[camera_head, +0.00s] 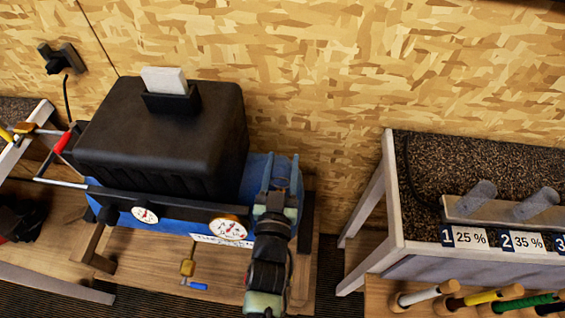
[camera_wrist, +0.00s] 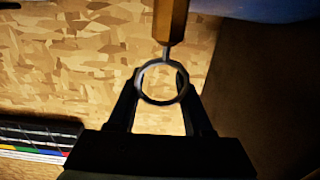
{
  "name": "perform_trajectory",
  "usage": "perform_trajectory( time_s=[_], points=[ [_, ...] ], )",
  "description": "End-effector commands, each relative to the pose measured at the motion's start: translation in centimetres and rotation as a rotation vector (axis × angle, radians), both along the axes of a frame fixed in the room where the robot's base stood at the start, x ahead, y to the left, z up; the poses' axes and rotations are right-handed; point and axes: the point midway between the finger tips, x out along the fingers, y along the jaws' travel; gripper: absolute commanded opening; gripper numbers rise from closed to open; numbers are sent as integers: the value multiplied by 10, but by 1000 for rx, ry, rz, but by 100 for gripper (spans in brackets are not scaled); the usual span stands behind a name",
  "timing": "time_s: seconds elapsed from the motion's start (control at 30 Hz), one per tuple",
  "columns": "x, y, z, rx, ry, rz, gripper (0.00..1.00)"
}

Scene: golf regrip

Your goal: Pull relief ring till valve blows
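The relief ring (camera_wrist: 161,82) is a grey metal ring in the wrist view. It hangs from a thin stem under a brass valve body (camera_wrist: 171,20). My gripper (camera_wrist: 161,77) is open, with one dark finger on each side of the ring. The fingertips overlap the ring's outline, and I cannot tell whether they touch it. In the head view my gripper (camera_head: 281,168) is at the right end of the blue compressor tank (camera_head: 258,172). The ring and its valve are hidden there. Two white dial gauges (camera_head: 228,228) sit on the compressor's front.
A black cover (camera_head: 165,135) tops the compressor. A brass fitting with a blue lever (camera_head: 198,286) hangs below the tank. A grey bench (camera_head: 392,200) with numbered labels and coloured shafts stands at the right. The chipboard wall (camera_head: 320,60) is close behind.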

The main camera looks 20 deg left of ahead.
Motion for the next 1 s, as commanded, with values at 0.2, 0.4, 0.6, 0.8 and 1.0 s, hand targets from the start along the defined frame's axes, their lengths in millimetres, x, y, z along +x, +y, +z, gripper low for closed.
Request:
perform_trajectory(
  time_s=[0.2,0.4,0.6,0.8,1.0],
  points=[
    [0,0,0,0,0,0,9],
    [0,0,0,0,0,0,0],
    [0,0,0,0,0,0,0],
    [0,0,0,0,0,0,0],
    [0,0,0,0,0,0,0]
  ],
)
